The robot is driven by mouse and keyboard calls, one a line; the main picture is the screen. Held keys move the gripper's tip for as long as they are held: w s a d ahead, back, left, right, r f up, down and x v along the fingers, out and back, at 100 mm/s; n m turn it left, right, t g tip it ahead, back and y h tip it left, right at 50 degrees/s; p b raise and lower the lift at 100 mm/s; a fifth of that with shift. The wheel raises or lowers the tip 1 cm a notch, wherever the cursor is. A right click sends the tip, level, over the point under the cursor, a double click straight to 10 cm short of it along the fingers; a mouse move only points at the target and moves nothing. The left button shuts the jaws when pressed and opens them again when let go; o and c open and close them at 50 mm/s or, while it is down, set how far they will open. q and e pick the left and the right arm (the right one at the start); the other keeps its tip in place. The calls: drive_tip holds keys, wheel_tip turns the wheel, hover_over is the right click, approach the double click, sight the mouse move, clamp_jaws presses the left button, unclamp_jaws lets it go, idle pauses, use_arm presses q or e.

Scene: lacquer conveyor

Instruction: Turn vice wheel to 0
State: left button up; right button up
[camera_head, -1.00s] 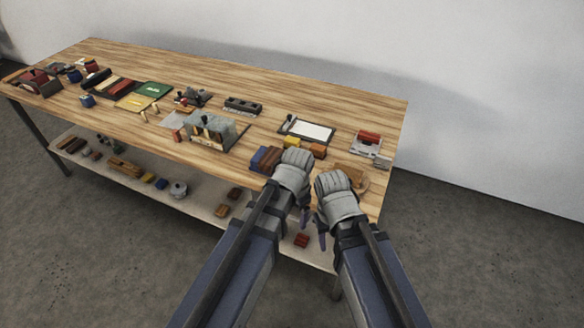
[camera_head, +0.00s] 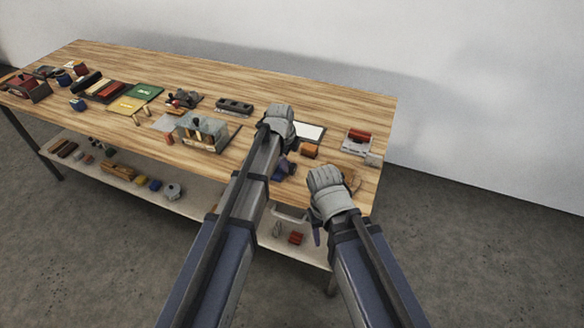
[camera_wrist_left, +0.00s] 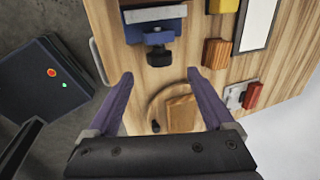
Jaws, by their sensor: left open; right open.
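A blue vice (camera_wrist_left: 155,30) with a dark knob-like part (camera_wrist_left: 158,57) stands near the table's front edge in the left wrist view. In the head view a blue shape (camera_head: 284,168), probably the vice, shows partly behind my left arm. I cannot make out a scale or number on any wheel. My left gripper (camera_head: 280,124) is over the table; in its wrist view its purple fingers (camera_wrist_left: 160,76) are apart and empty, pointing between the vice and a round wooden disc (camera_wrist_left: 155,103). My right gripper (camera_head: 328,190) is open near the table's front right corner; its fingertips are mostly hidden.
An orange block (camera_head: 310,151), a white-topped tray (camera_head: 311,131) and a red-topped grey device (camera_head: 357,139) lie beyond the vice. Several tools crowd the left half of the wooden table (camera_head: 330,102). A lower shelf (camera_head: 205,202) holds loose items. The back strip of the tabletop is clear.

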sight(292, 167)
use_arm(q)
drive_tip(key=b+x, duration=0.7)
drive_tip(key=shift+w+f, duration=0.1)
drive_tip(key=shift+f, duration=0.2)
drive_tip(key=shift+r, duration=0.1)
drive_tip(key=c, duration=1.4)
